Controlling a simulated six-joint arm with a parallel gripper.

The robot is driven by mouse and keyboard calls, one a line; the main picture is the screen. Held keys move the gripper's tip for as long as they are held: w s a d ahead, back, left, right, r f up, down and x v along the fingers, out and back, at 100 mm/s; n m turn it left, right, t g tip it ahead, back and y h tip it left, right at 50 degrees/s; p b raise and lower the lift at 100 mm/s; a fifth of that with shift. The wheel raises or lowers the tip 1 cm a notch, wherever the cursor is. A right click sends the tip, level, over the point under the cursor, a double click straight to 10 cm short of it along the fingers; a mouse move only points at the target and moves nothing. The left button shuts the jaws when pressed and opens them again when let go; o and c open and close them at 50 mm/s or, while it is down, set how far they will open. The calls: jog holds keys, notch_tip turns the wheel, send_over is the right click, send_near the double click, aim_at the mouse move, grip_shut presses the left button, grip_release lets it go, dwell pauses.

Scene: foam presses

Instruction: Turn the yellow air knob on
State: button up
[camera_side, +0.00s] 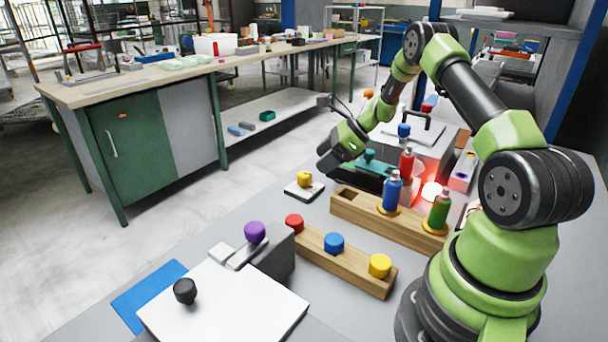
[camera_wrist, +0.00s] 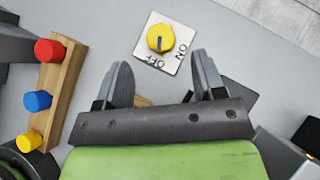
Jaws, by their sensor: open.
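The yellow air knob (camera_wrist: 160,39) sits on a small white plate (camera_wrist: 183,66) with ON and OFF lettering. A dark line on the knob points toward the OFF lettering. In the side view the knob (camera_side: 304,178) stands on its plate (camera_side: 293,188) on the grey table. My gripper (camera_wrist: 160,62) is open and empty, its fingers spread to either side of the knob's line but short of it. In the side view my gripper (camera_side: 332,158) hangs above and to the right of the knob, apart from it.
A wooden block with red (camera_wrist: 49,50), blue (camera_wrist: 37,100) and yellow (camera_wrist: 29,140) buttons lies left in the wrist view. In the side view, a wooden rack (camera_side: 377,217) with bottles and a grey press (camera_side: 424,150) stand right of the knob. A purple-knobbed lever (camera_side: 255,232) is nearer.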

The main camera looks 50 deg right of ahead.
aim_at(305, 173)
jog(key=x, duration=0.7)
jog(key=shift+w, duration=0.1)
jog(key=c, duration=0.9)
